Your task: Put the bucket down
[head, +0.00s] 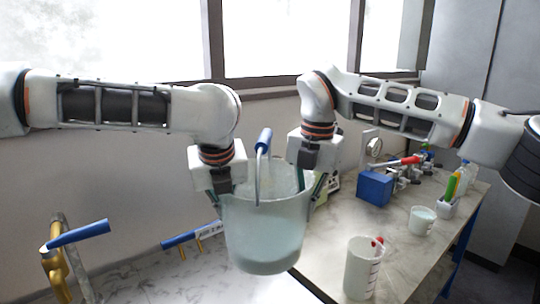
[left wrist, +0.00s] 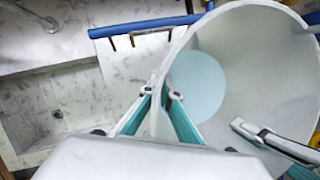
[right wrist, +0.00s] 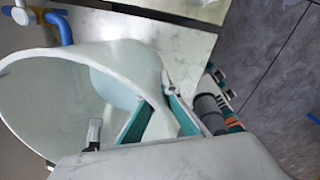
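The bucket (head: 265,230) is a pale translucent pail, held upright in the air in front of me. The inside looks pale blue at the bottom; I cannot tell whether that is liquid.
A worktop (head: 335,235) at right bears a white beaker (head: 362,270), a smaller cup (head: 422,220), a blue box (head: 375,188) and clamped metal parts. At left are a marbled sink counter (head: 170,278), a brass tap with a blue lever (head: 78,234) and a blue bar.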

